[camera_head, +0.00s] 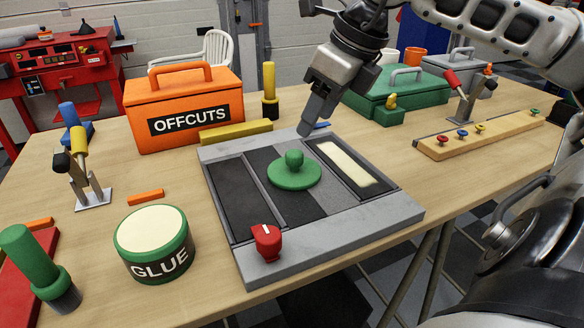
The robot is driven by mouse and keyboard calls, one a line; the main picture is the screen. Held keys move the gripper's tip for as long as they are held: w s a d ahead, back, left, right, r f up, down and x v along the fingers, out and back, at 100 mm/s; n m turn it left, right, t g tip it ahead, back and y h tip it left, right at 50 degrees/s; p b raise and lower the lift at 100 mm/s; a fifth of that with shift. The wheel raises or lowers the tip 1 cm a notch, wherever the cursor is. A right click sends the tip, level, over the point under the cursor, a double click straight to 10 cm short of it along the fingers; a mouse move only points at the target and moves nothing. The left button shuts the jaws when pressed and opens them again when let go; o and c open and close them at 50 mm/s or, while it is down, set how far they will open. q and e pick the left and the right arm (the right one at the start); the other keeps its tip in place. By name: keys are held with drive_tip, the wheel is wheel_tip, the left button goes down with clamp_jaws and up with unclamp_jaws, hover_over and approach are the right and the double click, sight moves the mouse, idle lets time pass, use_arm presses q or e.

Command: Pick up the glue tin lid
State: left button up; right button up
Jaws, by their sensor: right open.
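The glue tin lid (294,174) is a flat green disc with a round knob on top. It rests on the grey tray (330,240), on the middle dark panel. The green glue tin (157,258), labelled GLUE, stands front left with a cream top surface inside its green rim. My right gripper (306,127) is open and points down behind the lid, above the tray's back edge and apart from the lid's knob. Its far finger is mostly hidden by the near one. My left gripper is not in view.
A red knob (267,241) sits on the tray's front edge. An orange OFFCUTS box (183,92) and a yellow bar (236,133) stand behind. A green toolbox (392,95) is behind right, with a wooden strip of pegs (470,140) nearer.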

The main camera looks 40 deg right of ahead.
sight(295, 153)
drive_tip(key=x, duration=0.3)
drive_tip(key=shift+w+a+f, duration=0.1)
drive_tip(key=shift+w+f, duration=0.05)
drive_tip(key=shift+f, duration=0.15)
drive_tip(key=shift+a+x, duration=0.15)
drive_tip(key=shift+x, duration=1.1)
drive_tip(key=shift+a+x, duration=0.2)
drive_tip(key=shift+x, duration=1.1)
drive_tip(key=shift+r, duration=0.1)
drive_tip(key=c, duration=1.1)
